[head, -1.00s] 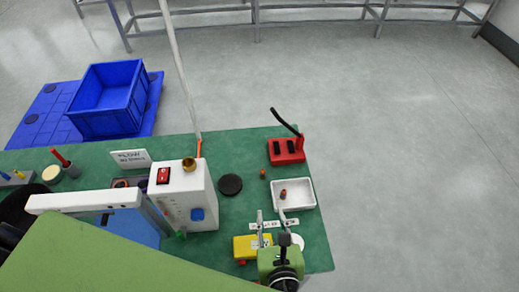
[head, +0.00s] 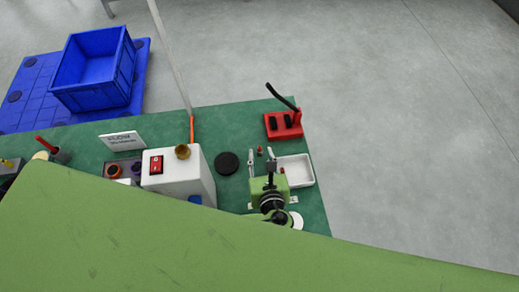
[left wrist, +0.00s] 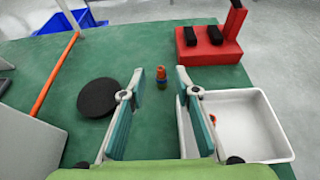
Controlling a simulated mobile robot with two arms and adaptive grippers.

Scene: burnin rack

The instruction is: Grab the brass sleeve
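A small upright piece (left wrist: 161,77), orange on top and darker olive below, stands on the green bench. In the head view it is a small reddish spot (head: 259,151). I cannot tell whether it is the brass sleeve. A round brass-coloured part (head: 182,152) sits on top of the white box. My left gripper (head: 262,157) is open and empty over the bench. In the left wrist view the small piece shows in the gap between its fingers (left wrist: 160,88), beyond the tips. My right gripper is not in view.
A white tray (left wrist: 243,97) with a small red piece stands right of the fingers, close to them. A black disc (left wrist: 98,97) lies to their left. A red block with black parts (left wrist: 208,48) stands behind. The white box (head: 180,177) is farther left.

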